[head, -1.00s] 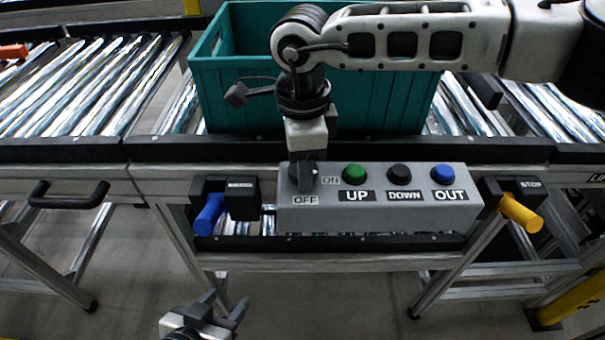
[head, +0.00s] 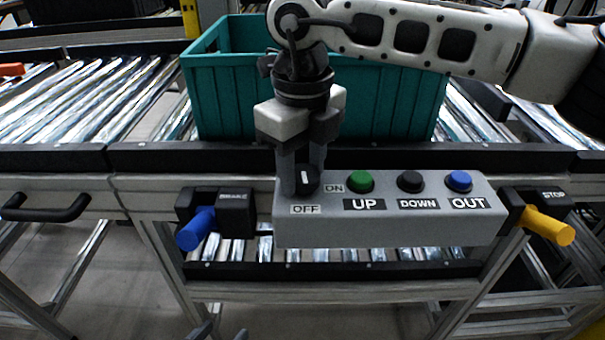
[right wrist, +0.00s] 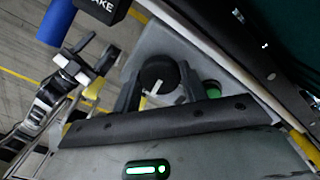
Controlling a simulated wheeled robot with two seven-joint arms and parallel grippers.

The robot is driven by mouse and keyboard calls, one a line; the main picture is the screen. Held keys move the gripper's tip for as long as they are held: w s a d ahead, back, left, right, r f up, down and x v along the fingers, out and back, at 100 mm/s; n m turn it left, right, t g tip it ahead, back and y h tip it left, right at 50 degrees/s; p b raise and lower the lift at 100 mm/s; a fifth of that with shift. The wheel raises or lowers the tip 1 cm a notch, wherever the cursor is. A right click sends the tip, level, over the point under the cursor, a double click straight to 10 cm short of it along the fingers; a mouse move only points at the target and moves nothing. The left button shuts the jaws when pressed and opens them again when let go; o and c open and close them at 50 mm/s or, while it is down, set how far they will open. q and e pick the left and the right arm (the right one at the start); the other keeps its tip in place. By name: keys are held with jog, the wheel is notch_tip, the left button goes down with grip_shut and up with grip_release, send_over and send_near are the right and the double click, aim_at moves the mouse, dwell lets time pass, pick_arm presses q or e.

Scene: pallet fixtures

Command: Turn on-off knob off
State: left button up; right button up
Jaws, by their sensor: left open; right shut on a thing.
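The black on-off knob (head: 308,180) is on the left end of the grey control box, with a white mark running roughly up-down on its face. The ON label (head: 334,188) is at its right and the OFF label (head: 305,209) below it. My right gripper (head: 303,180) points down and is shut on the knob, a finger on either side. The right wrist view shows the knob (right wrist: 158,72) between the fingers, its white mark partly visible. My left gripper (head: 222,332) is open and empty at the bottom edge, only its fingertips showing.
Green UP (head: 360,180), black DOWN (head: 410,180) and blue OUT (head: 459,180) buttons sit right of the knob. A blue handle (head: 196,230) and yellow handle (head: 548,226) flank the control box (head: 390,230). A teal crate (head: 390,105) stands on the roller conveyor behind.

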aim_at(303, 172)
pick_arm(q)
jog(key=shift+s+f+b, duration=0.1)
jog(key=shift+f+b, duration=0.15)
jog(key=shift+b, duration=0.1)
pick_arm(e)
jog(key=shift+m, duration=0.8)
pick_arm(q)
jog(key=shift+d, duration=0.1)
pick_arm(e)
jog(key=shift+r, duration=0.1)
pick_arm(q)
jog(key=shift+f, duration=0.1)
pick_arm(e)
jog(key=o, duration=1)
jog(key=shift+c, duration=0.2)
pick_arm(q)
jog(key=shift+r+p, duration=0.45)
jog(key=shift+p, duration=0.35)
pick_arm(e)
notch_tip(303, 172, up, 16)
